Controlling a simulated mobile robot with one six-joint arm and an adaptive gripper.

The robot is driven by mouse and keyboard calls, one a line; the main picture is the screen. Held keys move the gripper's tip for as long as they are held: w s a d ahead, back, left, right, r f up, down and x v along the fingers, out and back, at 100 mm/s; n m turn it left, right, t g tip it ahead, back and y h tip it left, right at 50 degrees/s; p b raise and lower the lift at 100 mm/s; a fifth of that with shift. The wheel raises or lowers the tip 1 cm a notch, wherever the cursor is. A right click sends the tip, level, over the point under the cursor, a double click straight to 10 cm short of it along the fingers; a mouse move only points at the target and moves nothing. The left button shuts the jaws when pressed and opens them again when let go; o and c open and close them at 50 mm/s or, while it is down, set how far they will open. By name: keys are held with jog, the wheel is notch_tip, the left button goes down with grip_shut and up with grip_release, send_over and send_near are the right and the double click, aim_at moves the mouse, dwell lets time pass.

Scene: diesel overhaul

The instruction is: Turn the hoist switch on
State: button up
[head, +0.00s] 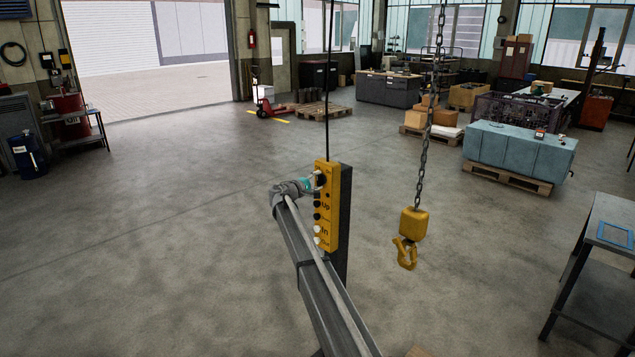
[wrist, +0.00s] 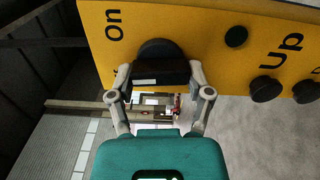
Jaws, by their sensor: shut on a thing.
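The yellow hoist pendant (head: 331,222) hangs upright on a black cable in the head view. Its face fills the top of the wrist view (wrist: 200,35), with printed "On" and "Up" labels turned sideways. The hoist switch (wrist: 158,49) is a black rotary knob beside the "On" label. A white mark shows on the left half of its grip bar. My gripper (wrist: 159,76) has one finger on each side of the bar and is shut on it. In the head view my gripper (head: 312,183) reaches the pendant's upper left, mostly hiding the knob.
Several round buttons (head: 317,217) run down the pendant below the knob. A yellow hook (head: 405,252) hangs on a chain (head: 427,130) to the right. A grey table (head: 610,215) stands at the right edge. The floor (head: 150,230) to the left is clear.

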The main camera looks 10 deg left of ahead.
jog(key=m, duration=0.5)
jog(key=shift+r+m, duration=0.15)
jog(key=shift+m, duration=0.15)
jog(key=shift+d+r+m, duration=0.1)
jog(key=shift+m, duration=2.2)
jog(key=o, duration=1.1)
jog(key=shift+o, duration=0.2)
jog(key=shift+s, duration=0.1)
jog(key=v, duration=1.1)
jog(key=shift+s+a, duration=0.25)
jog(key=shift+a, duration=0.05)
